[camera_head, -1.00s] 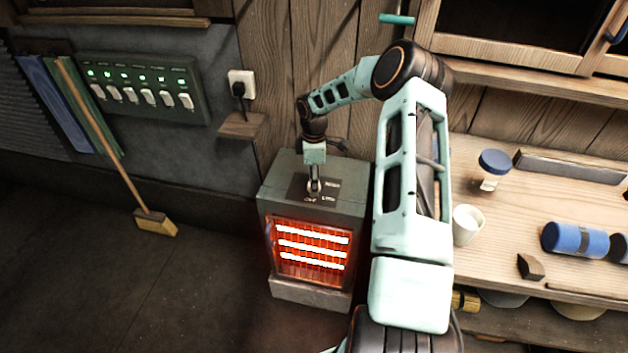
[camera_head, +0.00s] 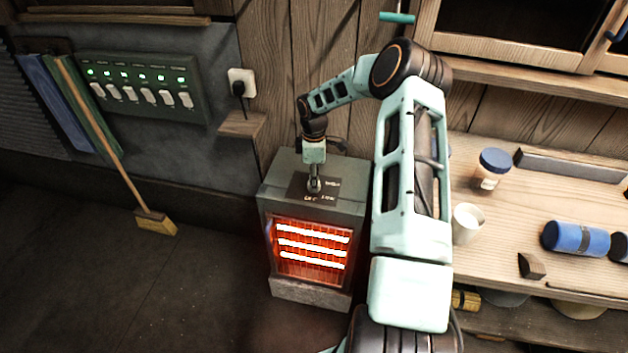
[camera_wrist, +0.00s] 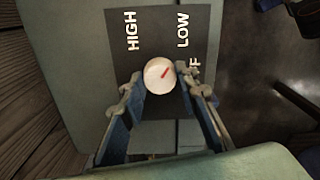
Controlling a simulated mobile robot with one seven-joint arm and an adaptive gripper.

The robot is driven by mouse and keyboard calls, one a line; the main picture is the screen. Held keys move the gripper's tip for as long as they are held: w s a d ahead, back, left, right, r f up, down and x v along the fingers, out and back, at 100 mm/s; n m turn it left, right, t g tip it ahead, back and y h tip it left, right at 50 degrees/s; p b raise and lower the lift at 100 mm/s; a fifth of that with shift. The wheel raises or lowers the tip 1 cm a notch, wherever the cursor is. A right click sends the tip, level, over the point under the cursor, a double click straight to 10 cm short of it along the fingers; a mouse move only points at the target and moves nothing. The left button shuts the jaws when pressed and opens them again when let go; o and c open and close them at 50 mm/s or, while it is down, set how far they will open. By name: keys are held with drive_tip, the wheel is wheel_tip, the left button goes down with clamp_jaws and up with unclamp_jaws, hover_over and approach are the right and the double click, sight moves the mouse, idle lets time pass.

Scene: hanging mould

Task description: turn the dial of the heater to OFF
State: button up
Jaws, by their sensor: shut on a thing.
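The heater (camera_head: 345,215) is a grey-green box standing on the floor, with glowing orange-white bars behind its front grille. Its dial (camera_wrist: 159,75) is a round white knob with a red mark, on a black panel (camera_wrist: 155,35) on the heater's top. The panel reads HIGH and LOW; a third label (camera_wrist: 195,68) shows only "FF", partly hidden by a finger. The red mark points up and right in the wrist view, between LOW and that label. My gripper (camera_wrist: 160,80) is shut on the dial, one finger on each side. The head view shows my gripper (camera_head: 315,185) over the heater's top.
A workbench (camera_head: 500,225) stands to the right, with a white cup (camera_head: 467,223), a blue-lidded jar (camera_head: 493,168) and a blue cylinder (camera_head: 575,239). A switch panel (camera_head: 140,90) and a plugged socket (camera_head: 241,83) are on the wall. A broom (camera_head: 120,160) leans at left. Floor left of the heater is clear.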

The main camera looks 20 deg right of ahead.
drive_tip(key=m+b, duration=0.3)
drive_tip(key=m, duration=0.2)
drive_tip(key=shift+f+b, duration=0.1)
drive_tip(key=shift+b, duration=0.2)
drive_tip(key=m+b, duration=0.2)
drive_tip(key=m, duration=0.4)
drive_tip(key=shift+m+b, duration=0.3)
drive_tip(key=o, duration=1.1)
drive_tip(key=shift+o, duration=0.2)
drive_tip(key=shift+r, duration=0.2)
wheel_tip(320, 180, up, 12)
